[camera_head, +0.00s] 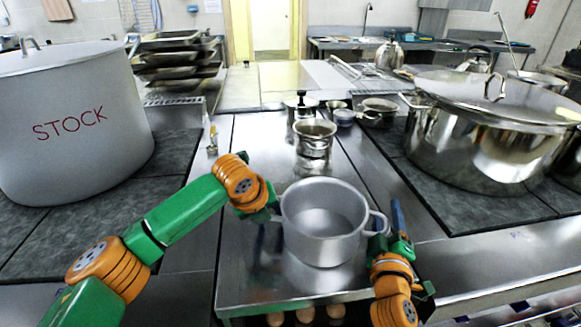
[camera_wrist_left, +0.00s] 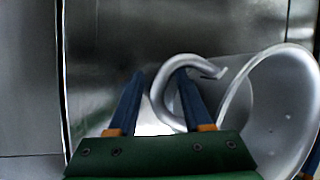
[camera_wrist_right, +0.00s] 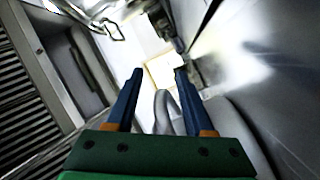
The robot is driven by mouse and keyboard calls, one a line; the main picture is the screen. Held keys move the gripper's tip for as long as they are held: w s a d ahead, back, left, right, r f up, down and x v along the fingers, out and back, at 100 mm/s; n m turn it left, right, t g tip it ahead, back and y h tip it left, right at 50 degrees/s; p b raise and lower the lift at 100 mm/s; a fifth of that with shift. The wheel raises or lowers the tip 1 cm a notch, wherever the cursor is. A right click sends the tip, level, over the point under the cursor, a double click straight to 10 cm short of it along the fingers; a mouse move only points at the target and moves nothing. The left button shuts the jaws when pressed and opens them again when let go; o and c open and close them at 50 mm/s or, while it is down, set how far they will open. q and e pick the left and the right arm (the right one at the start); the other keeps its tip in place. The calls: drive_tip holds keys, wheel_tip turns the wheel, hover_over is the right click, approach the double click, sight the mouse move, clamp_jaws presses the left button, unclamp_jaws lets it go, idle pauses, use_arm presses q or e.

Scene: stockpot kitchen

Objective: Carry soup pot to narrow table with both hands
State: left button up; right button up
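The soup pot (camera_head: 322,250) is a plain silver pot with two side handles. It appears to stand upright on the steel surface (camera_head: 250,285) in front of me. My left gripper (camera_head: 270,212) is at its left handle, partly hidden behind my arm. In the left wrist view the handle (camera_wrist_left: 163,88) lies between the parted fingers, close to the right finger. My right gripper (camera_head: 388,228) is at the right handle (camera_head: 376,222). In the right wrist view that handle (camera_wrist_right: 163,112) shows between the parted fingers. I cannot tell which surface is the narrow table.
A large grey STOCK pot (camera_head: 70,120) stands on the left hob. A big lidded steel pot (camera_head: 480,140) stands on the right hob. Small steel pots (camera_head: 314,140) stand behind the soup pot. Stacked trays (camera_head: 178,60) are at the back left.

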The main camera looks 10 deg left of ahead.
use_arm(q)
drive_tip(key=shift+s+a+r, duration=0.1)
drive_tip(key=shift+s+r, duration=0.05)
drive_tip(key=shift+r, duration=0.25)
use_arm(e)
drive_tip(key=shift+s+a, duration=0.1)
drive_tip(key=shift+s, duration=0.3)
drive_tip(key=s, duration=0.3)
drive_tip(key=s+a, duration=0.1)
drive_tip(key=s, duration=0.7)
drive_tip(key=shift+a, duration=0.2)
use_arm(q)
drive_tip(key=v, duration=1.1)
use_arm(e)
drive_tip(key=shift+s, duration=0.1)
